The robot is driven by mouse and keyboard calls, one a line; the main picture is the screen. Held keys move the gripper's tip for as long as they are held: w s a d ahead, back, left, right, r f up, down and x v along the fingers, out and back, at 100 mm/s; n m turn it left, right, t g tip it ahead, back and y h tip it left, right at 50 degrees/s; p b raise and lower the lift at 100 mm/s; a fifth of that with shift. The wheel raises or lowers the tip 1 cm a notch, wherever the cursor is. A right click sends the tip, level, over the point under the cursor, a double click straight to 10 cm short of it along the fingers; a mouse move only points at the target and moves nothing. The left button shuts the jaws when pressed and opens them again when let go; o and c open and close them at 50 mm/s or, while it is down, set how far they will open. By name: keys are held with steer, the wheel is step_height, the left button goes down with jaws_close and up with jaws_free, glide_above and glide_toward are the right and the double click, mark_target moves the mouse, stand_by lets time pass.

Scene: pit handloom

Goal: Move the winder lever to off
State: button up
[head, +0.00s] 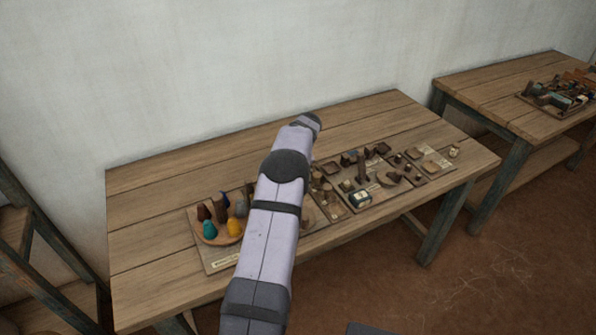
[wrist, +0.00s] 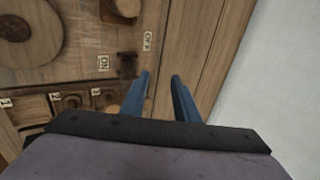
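In the wrist view, a small dark piece, which looks like the winder lever (wrist: 127,63), stands on a wooden board between the ON label (wrist: 103,63) and the OFF label (wrist: 147,41). I cannot tell clearly which way it is set. My gripper (wrist: 161,77) shows two blue fingers with a gap between them and nothing held. The left fingertip is just to the right of the dark piece in the picture; whether they touch is unclear. In the head view, my arm hides the gripper and this part of the board.
A round wooden disc (wrist: 22,30) and a row of small numbered parts (wrist: 72,101) lie left of the gripper. The head view shows a tray with coloured cones (head: 234,228) and boards of small parts on the wooden table (head: 150,190). The table's back stands near the wall.

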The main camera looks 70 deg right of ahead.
steer(key=f, duration=0.1)
steer(key=a+f, duration=0.1)
steer(key=shift+w+a+f+y, duration=0.15)
steer(key=shift+a+f+y, duration=0.15)
steer(key=shift+f+y, duration=0.1)
step_height(320, 180, up, 6)
steer(key=d+p, duration=0.1)
steer(key=p, duration=0.3)
steer(key=shift+r+p, duration=0.15)
steer(key=shift+p, duration=0.15)
steer(key=shift+d, duration=0.1)
